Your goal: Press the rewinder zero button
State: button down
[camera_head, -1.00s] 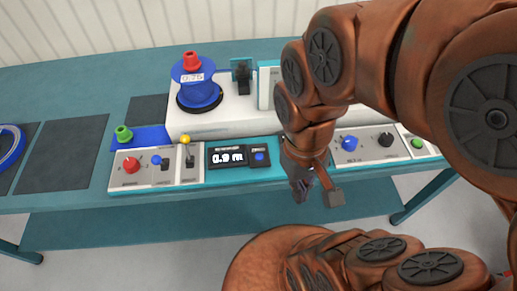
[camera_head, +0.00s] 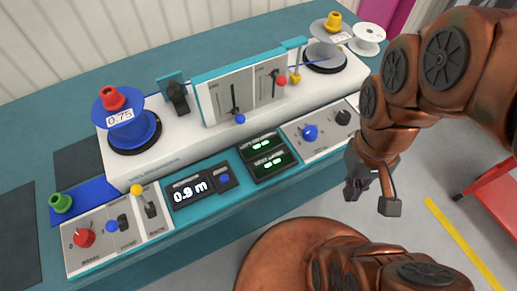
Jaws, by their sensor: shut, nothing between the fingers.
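The rewinder (camera_head: 140,170) is a white and teal bench machine with a sloped front panel. Its length display (camera_head: 189,192) reads 0.9 m. Just right of the display is a small dark panel with a blue button (camera_head: 224,180), which seems to be the zero button; its label is too small to read. My gripper (camera_head: 356,190) is shut and empty. It hangs in front of the panel's right end, well to the right of the blue button and apart from it. My wrist hides the far right of the panel.
A blue cable reel (camera_head: 133,129) stands at the left and a grey reel (camera_head: 325,47) at the back right. A red knob (camera_head: 84,238), a yellow-topped lever (camera_head: 137,189) and a blue knob (camera_head: 310,132) stick up from the panel. A red trolley (camera_head: 497,190) stands at the right.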

aim_at(224, 179)
jog(key=z, duration=0.65)
jog(key=k, duration=1.5)
jog(key=u, duration=2.2)
